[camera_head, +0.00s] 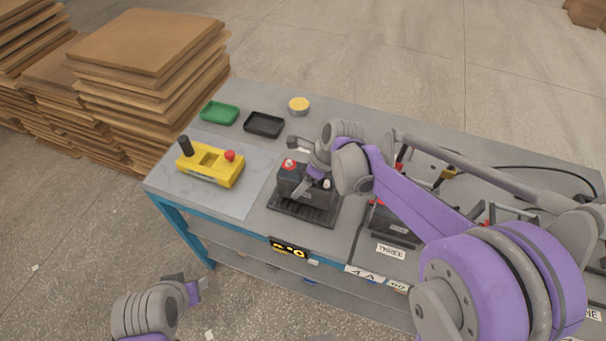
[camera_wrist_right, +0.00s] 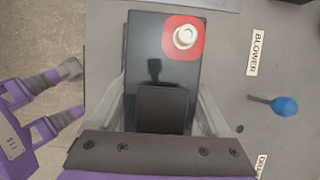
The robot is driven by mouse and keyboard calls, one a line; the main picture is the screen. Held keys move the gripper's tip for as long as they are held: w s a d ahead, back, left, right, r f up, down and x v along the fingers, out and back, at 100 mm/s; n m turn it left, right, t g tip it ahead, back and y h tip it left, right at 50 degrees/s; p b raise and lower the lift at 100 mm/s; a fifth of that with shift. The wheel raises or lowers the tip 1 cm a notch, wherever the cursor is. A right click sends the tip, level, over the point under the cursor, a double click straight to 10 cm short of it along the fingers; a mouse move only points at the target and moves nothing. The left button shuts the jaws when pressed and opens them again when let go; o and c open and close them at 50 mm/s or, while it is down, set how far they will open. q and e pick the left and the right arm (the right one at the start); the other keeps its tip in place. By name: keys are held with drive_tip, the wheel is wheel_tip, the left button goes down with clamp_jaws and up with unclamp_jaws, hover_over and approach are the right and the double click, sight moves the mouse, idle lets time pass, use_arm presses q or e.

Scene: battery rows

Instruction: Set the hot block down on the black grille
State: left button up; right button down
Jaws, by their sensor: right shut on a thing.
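The block (camera_head: 292,178) is a dark battery-like box with a red-ringed terminal, seen over the black grille (camera_head: 304,214) in the head view. I cannot tell whether its underside touches the grille. My right gripper (camera_head: 313,182) is shut on the block from above. In the right wrist view the block (camera_wrist_right: 146,60) sits between the grey fingers, its red terminal at the top right; the grille does not show there. My left gripper (camera_head: 190,290) is low at the front, off the table and away from the block; its opening is unclear.
A yellow box (camera_head: 208,170) with a red button stands left of the grille. Green (camera_head: 220,113) and black (camera_head: 264,124) trays and a yellow-topped tin (camera_head: 299,105) are behind. Another dark block (camera_head: 393,226) by the THREE label stands right. Brown boards (camera_head: 150,45) are stacked beyond the table.

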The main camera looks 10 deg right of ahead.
sight(321, 181)
drive_tip(key=shift+f, duration=0.85)
drive_tip(key=shift+f, duration=0.15)
unclamp_jaws()
drive_tip(key=v, duration=1.2)
drive_tip(key=shift+s+p, duration=0.1)
drive_tip(key=shift+p, duration=0.2)
drive_tip(key=shift+s+n, duration=0.3)
drive_tip(key=shift+n, duration=0.1)
drive_tip(key=s+d+f+n+t+h, duration=0.1)
drive_tip(key=s+f+n, duration=0.2)
drive_tip(key=s+n, duration=0.6)
drive_tip(key=s+d+f+n+t+h, duration=0.1)
drive_tip(key=s+f+n, duration=0.3)
drive_tip(key=s+n, duration=0.5)
drive_tip(key=n+t+h, duration=0.1)
drive_tip(key=n, duration=0.5)
drive_tip(key=shift+h, duration=0.3)
